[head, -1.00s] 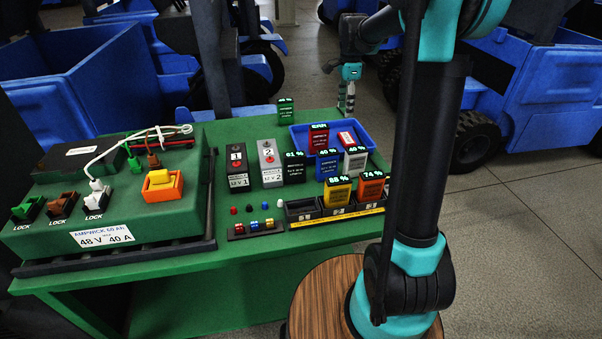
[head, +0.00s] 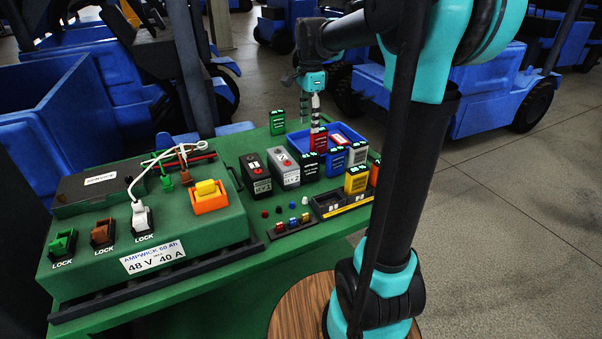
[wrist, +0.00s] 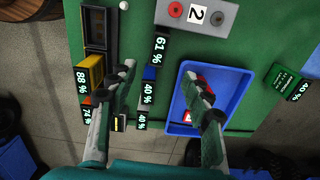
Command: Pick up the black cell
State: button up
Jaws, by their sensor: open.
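The black cell (head: 310,168) stands upright on the green bench top, in front of the blue tray and beside the blue cell (head: 336,160). In the wrist view its 61 % tag (wrist: 161,50) shows above the blue cell's 40 % tag; its dark body is hard to make out. My gripper (head: 311,110) points down, above and behind the black cell, near the red cell (head: 318,140). In the wrist view my gripper (wrist: 165,77) is open, its fingers spread and nothing held between them. The right finger partly covers the red cell.
A blue tray (wrist: 237,83) lies below the right finger. Yellow (head: 356,181), white (head: 358,153) and green (head: 277,122) cells stand nearby. Two modules (head: 284,168) are left of the black cell. A large green battery unit (head: 150,225) fills the bench's left.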

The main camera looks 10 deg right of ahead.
aim_at(309, 166)
notch_tip(309, 166, down, 17)
jog(key=shift+f, duration=0.1)
dwell(0.6)
grip_shut()
dwell(0.3)
